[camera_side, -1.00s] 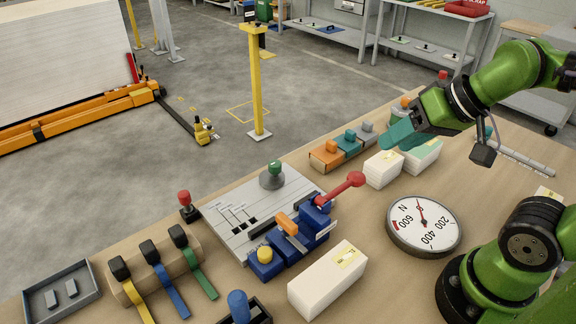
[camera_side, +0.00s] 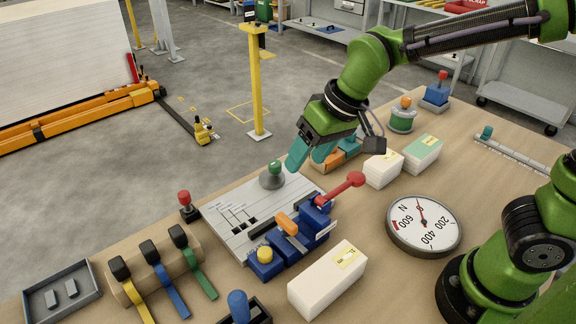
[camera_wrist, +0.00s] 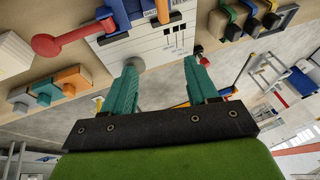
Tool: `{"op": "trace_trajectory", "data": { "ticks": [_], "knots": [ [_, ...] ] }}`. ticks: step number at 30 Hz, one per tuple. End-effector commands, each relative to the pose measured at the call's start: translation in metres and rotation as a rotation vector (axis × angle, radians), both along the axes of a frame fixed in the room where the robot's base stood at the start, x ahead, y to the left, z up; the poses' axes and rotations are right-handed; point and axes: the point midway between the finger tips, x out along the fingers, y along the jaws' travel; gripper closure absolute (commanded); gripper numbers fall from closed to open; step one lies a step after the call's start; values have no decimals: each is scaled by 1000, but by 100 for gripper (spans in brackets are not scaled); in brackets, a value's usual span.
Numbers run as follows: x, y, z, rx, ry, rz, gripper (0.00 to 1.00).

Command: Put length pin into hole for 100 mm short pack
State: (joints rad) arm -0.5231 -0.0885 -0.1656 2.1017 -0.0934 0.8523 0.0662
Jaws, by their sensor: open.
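My gripper (camera_side: 308,160) is open and empty, its teal fingers pointing down above the far edge of a grey board (camera_side: 226,215). A grey dome with a green knob (camera_side: 274,167) stands on that board, just left of and below the fingers in the side view. In the wrist view my gripper (camera_wrist: 162,65) shows both fingers apart, with the grey dome (camera_wrist: 135,62) near the left fingertip. A metal rail (camera_side: 520,155) with a teal knobbed pin (camera_side: 487,131) lies at the back right of the bench, away from the gripper. I cannot tell which part is the length pin.
A blue fixture (camera_side: 318,222) with a red-handled lever (camera_side: 352,183) stands at the board's right. White packs (camera_side: 328,280) and a round dial (camera_side: 424,225) lie nearby. Orange and teal blocks (camera_side: 328,159) sit behind the gripper. A red-knobbed post (camera_side: 185,200) stands left.

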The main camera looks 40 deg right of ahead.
Motion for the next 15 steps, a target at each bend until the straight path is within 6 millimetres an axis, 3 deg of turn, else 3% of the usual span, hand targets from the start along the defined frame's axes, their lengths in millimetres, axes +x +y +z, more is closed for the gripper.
{"op": "trace_trajectory", "data": {
  "ticks": [3,9,12,15],
  "knots": [
    [38,46,-22,-78,-7,74,42],
    [91,119,-51,-194,-100,164,42],
    [113,144,-54,-227,-166,180,42],
    [134,151,-41,-226,-229,163,42]
  ]
}}
